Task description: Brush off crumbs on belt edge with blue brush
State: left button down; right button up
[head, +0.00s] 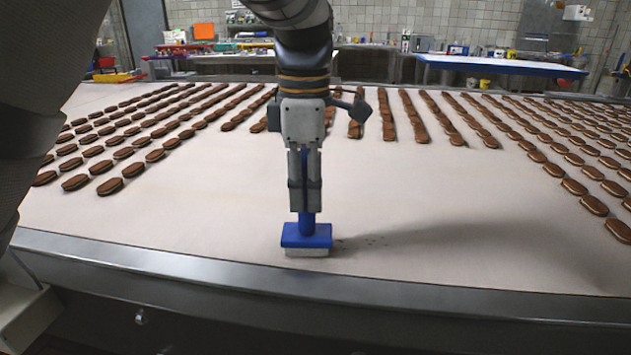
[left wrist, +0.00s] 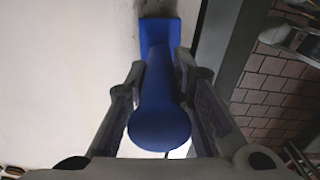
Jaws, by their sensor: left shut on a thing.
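My left gripper (head: 305,205) is shut on the handle of the blue brush (head: 306,236). The brush is upright, with its pale bristles down at the belt (head: 180,215) close to the front edge. I cannot tell if the bristles press on it. Small dark crumbs (head: 372,239) lie on the belt just right of the brush. In the left wrist view the blue brush (left wrist: 159,100) stands between the fingers, its round handle end nearest the camera. My right gripper is not in view.
Rows of brown sandwich cookies (head: 125,169) lie on the belt behind and to both sides. The belt around the brush is clear of cookies. A metal rail (head: 200,278) runs along the front edge.

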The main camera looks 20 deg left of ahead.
pick_arm(q)
jog(key=shift+w+d+b, duration=0.6)
jog(key=shift+w+d, duration=0.95)
jog(key=shift+d, duration=4.9)
jog(key=shift+s+a+p, duration=0.2)
jog(key=shift+s+a, duration=0.3)
jog(key=shift+a, duration=1.45)
jog(key=shift+s+a+p, duration=0.2)
jog(key=shift+s+a, duration=0.25)
jog(key=shift+a, duration=1.55)
jog(key=shift+s+a+p, duration=0.2)
jog(key=shift+s+a, duration=0.3)
jog(key=shift+a, duration=1.45)
jog(key=shift+s+a, duration=1)
jog(key=shift+a, duration=3.25)
notch_tip(320, 180, up, 7)
